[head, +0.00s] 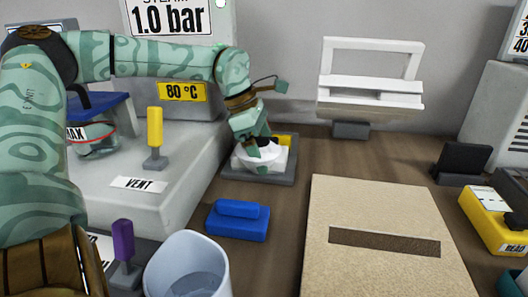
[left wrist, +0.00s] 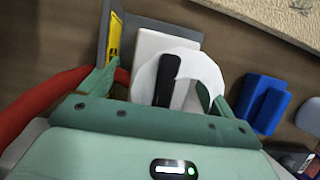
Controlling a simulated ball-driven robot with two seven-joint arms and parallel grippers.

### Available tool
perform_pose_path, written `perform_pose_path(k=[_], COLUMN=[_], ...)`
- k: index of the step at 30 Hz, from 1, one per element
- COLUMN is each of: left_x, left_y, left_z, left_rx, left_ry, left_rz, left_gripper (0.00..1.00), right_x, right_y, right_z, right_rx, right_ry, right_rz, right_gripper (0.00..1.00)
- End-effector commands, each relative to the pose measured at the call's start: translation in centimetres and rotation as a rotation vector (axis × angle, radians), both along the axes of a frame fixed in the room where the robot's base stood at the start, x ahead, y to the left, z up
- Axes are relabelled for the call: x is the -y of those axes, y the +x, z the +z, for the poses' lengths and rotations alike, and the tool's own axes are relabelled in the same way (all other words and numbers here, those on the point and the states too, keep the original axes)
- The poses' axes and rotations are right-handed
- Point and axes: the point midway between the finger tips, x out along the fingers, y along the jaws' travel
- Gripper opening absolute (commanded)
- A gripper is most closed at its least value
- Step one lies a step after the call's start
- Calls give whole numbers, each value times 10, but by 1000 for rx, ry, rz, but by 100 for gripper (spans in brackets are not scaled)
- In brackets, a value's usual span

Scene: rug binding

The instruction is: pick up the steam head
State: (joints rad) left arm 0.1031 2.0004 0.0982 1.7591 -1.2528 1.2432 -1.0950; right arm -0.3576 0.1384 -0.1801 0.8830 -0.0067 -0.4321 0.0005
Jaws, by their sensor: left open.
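The steam head, as I take it, is a white rounded piece (head: 245,159) on a grey stand (head: 258,176) with a yellow panel at its back. The left wrist view shows its white body (left wrist: 205,66) with a black bar across it. My left gripper (head: 262,146) is over it, pointing down. In the left wrist view the open fingers of this gripper (left wrist: 165,88) stand on either side of the white piece. I cannot tell whether they touch it. My fingers hide part of it in the head view. My right gripper is not in view.
A blue block (head: 238,222) sits just in front of the stand. A tan rug (head: 375,205) with a dark strip lies to the right. A grey machine with a yellow lever (head: 155,130) is at left. A pale bucket (head: 188,268) stands at the front.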

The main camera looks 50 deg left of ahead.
Motion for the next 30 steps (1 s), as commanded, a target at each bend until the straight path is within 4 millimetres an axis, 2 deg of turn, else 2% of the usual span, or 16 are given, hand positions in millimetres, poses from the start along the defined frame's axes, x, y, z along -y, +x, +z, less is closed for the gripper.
perform_pose_path(k=[4, 5, 9, 12, 19, 23, 28, 30], left_x=[0, 0, 0, 0, 0, 0, 0, 6], left_y=[0, 0, 0, 0, 0, 0, -1, -11], left_z=[2, 2, 2, 3, 4, 12, 40, 56], left_rx=[2, 2, 2, 4, 4, 6, 9, 13], left_ry=[1, 1, 1, 1, 1, 2, 2, 1], left_rz=[0, 0, 0, -1, -1, -1, 0, -4], left_gripper=[89, 86, 47, 24, 24, 24, 24, 24], right_x=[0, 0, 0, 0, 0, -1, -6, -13], right_y=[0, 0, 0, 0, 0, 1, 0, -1], right_z=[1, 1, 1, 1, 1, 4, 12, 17], right_rx=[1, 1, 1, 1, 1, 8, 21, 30], right_ry=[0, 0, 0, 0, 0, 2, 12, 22], right_rz=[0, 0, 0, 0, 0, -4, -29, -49], right_gripper=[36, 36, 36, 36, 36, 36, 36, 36])
